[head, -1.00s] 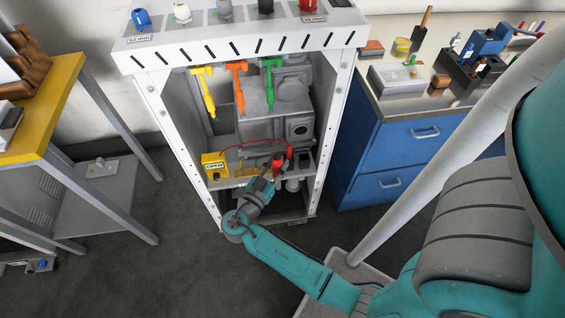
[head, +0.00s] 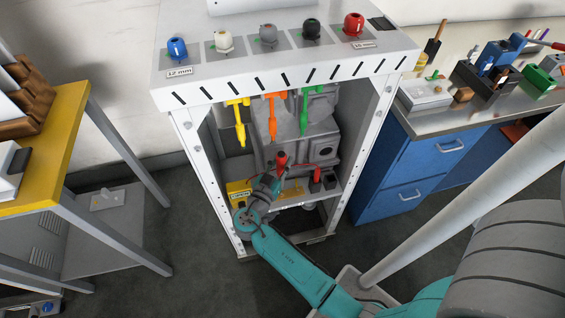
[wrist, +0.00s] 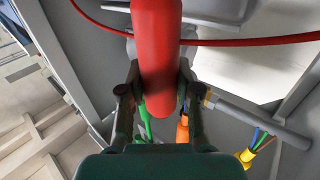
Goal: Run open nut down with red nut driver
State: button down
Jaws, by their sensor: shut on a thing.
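A red nut driver (head: 282,160) is held up inside the white dispenser frame (head: 285,75), in front of the grey machine body. My gripper (head: 271,182) is shut around it, just above the lower shelf. In the wrist view the red handle (wrist: 157,45) stands large between the two dark fingers of my gripper (wrist: 157,92). The handle hides much of what lies behind it. I cannot make out the open nut in either view.
Yellow (head: 240,125), orange (head: 271,115) and green (head: 305,110) tools hang under the frame's top. A yellow box (head: 239,189) sits on the lower shelf at left. A red cable (wrist: 255,41) crosses behind the driver. The frame's legs bound the opening.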

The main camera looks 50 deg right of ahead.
aim_at(281, 172)
jog(key=shift+f, duration=0.1)
jog(key=shift+f, duration=3.05)
dwell(0.9)
jog(key=shift+r, duration=0.15)
dwell(1.1)
jog(key=shift+r, duration=2.5)
jog(key=shift+a, duration=0.1)
